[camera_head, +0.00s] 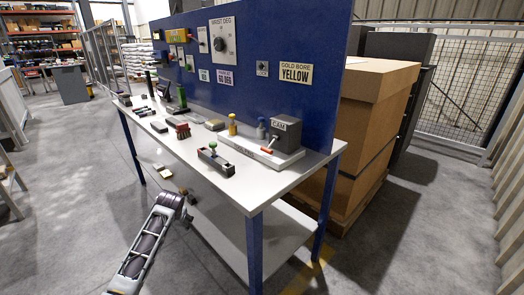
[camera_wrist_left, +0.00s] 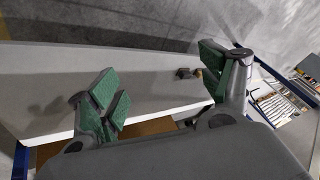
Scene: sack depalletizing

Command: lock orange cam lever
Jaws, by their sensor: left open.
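The cam lever has an orange handle (camera_head: 267,151) and sits low on the front of a grey box marked CAM (camera_head: 285,132). The box stands on a pale base plate (camera_head: 262,155) at the right end of the bench. The lever is small here, and I cannot tell its exact angle. My left gripper (camera_head: 188,208) is in front of the bench, lower than its top and well away from the lever. In the left wrist view its green-padded fingers (camera_wrist_left: 165,85) are spread with nothing between them. The lever does not show there. My right gripper is not in view.
The bench top (camera_head: 228,192) holds a dark block with a green knob (camera_head: 213,160), a red-brown block (camera_head: 183,130) and small bottles. A blue panel (camera_head: 255,80) rises behind. A lower shelf (camera_head: 275,225) lies underneath. Cardboard boxes (camera_head: 370,120) stand to the right.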

